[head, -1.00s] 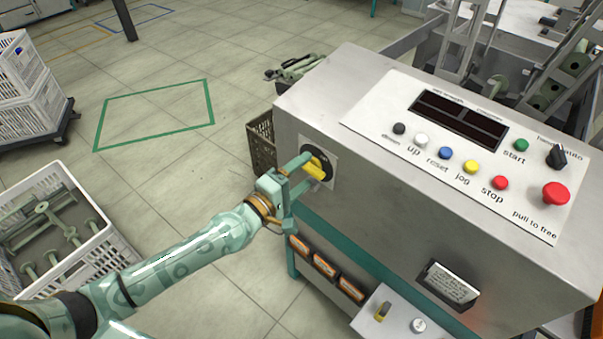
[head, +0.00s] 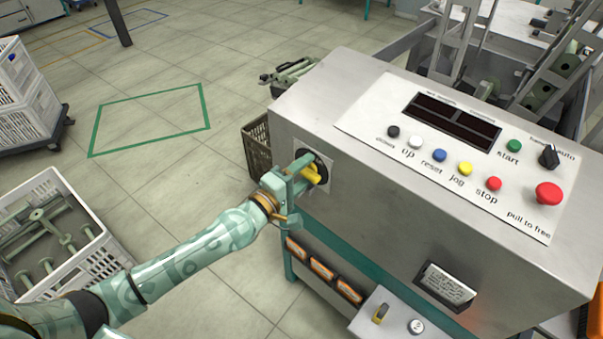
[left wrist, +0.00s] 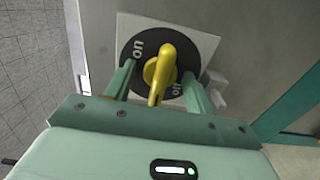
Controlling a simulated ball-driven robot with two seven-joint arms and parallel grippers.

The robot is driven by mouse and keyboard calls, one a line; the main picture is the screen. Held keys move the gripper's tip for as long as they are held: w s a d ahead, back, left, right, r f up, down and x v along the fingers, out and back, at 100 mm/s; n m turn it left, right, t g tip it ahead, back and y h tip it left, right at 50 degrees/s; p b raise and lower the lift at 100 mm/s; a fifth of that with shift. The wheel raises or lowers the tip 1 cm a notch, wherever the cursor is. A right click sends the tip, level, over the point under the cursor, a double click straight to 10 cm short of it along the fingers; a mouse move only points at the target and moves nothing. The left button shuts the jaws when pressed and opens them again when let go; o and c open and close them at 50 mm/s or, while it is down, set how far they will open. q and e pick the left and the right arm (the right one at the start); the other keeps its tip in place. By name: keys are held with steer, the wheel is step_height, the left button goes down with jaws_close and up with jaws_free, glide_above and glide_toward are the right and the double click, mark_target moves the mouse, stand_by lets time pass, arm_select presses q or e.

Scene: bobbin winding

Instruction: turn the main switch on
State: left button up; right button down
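The main switch is a yellow handle (head: 313,174) on a round black dial (head: 321,159) on the left side of the steel cabinet. In the left wrist view, the yellow handle (left wrist: 160,75) sits in front of the dial, with "on" printed at its upper left and "off" at its lower right. My left gripper (head: 303,174) is at the switch. Its two fingers (left wrist: 158,88) stand on either side of the handle, with visible gaps to it. The handle's near end points toward the gripper. My right gripper is not in view.
The cabinet's sloped top (head: 350,95) carries a panel with several coloured buttons, a black knob (head: 549,156) and a red stop button (head: 548,194). A grey box (head: 381,312) juts out low in front. A dark crate (head: 258,143) stands behind the cabinet's left side. Floor at left is partly clear.

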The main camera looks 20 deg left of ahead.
arm_select(q)
steer(key=c, duration=0.8)
steer(key=shift+r+m+p, duration=0.1)
steer(key=shift+m+p, duration=0.35)
steer(key=shift+m, duration=1.45)
steer(key=m+p, duration=0.1)
steer(key=m, duration=0.1)
steer(key=shift+m, duration=0.3)
steer(key=shift+m+p, duration=0.3)
steer(key=shift+m, duration=0.3)
